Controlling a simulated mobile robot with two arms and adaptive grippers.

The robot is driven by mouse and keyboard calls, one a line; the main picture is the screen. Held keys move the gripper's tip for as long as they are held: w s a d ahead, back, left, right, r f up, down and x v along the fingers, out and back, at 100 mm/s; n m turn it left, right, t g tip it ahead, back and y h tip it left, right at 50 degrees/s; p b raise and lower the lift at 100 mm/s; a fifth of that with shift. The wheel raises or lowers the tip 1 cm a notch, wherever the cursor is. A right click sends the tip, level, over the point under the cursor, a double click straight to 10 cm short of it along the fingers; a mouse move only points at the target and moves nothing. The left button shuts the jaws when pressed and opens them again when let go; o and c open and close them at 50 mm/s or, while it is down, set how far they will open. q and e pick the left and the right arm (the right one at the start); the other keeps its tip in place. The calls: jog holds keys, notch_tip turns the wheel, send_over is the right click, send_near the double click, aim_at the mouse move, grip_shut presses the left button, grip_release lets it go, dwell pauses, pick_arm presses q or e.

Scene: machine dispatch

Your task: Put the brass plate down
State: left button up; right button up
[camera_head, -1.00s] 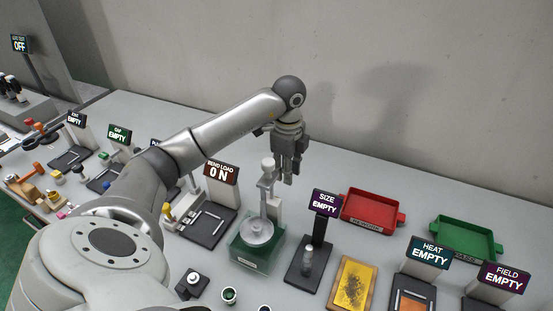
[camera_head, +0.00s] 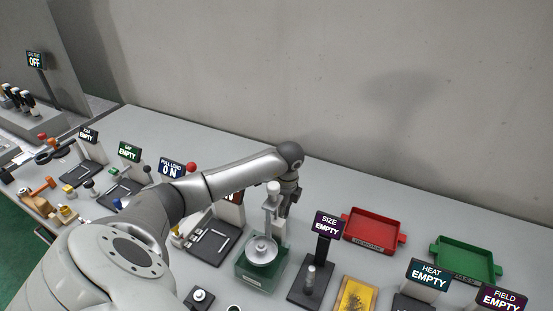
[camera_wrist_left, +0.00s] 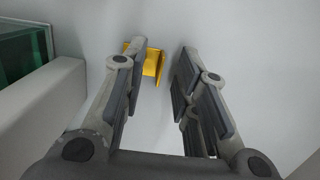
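My left gripper (camera_head: 290,200) is low over the grey table, behind the green-based stand and partly hidden by it. In the left wrist view, the left gripper (camera_wrist_left: 160,75) is open, with a wide gap between its fingers. A yellow angled piece (camera_wrist_left: 153,63), which may be the brass plate, shows beyond the fingertips, nearer the left finger. It is partly hidden by that finger, and I cannot tell whether they touch. This piece is not visible in the head view. My right gripper is in neither view.
The stand (camera_head: 249,272) with a round metal pan is in front of the gripper. A red tray (camera_head: 373,248) and a green tray (camera_head: 467,279) lie to the right. The SIZE sign (camera_head: 328,226) stands nearby. Bare table lies behind, up to the wall.

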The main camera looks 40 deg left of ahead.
pick_arm(q)
jog(key=shift+f, duration=0.3)
grip_shut()
jog(key=shift+r, duration=0.15)
